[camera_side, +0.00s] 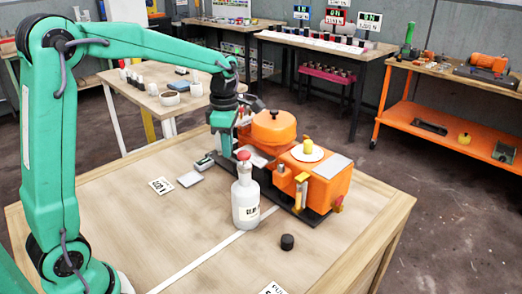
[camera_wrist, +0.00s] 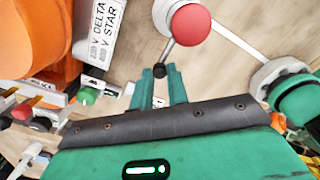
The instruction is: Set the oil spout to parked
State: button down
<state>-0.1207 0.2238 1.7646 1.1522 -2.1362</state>
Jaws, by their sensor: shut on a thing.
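The oil bottle (camera_side: 246,208) is a pale grey-white bottle with a label and a red round cap, standing upright on the wooden table. In the wrist view its red cap (camera_wrist: 190,25) shows from above, with a thin metal spout (camera_wrist: 168,52) running from it down to a dark tip between my fingers. My gripper (camera_wrist: 160,78) has its two teal fingers shut on the spout near that dark tip. In the side view my gripper (camera_side: 222,155) is just behind and left of the bottle. The spout is hard to make out there.
An orange machine (camera_side: 318,182) with a rounded orange housing (camera_side: 273,127) stands right of the bottle on a dark base. A black knob (camera_side: 287,242) lies in front. Cards and a small pale plate (camera_side: 190,179) lie left. The front-left tabletop is clear.

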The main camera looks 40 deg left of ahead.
jog(key=shift+r, duration=0.1)
jog(key=c, duration=1.4)
grip_release()
jog(key=shift+o, duration=0.2)
jog(key=shift+r, duration=3.85)
jog(key=shift+s, duration=0.15)
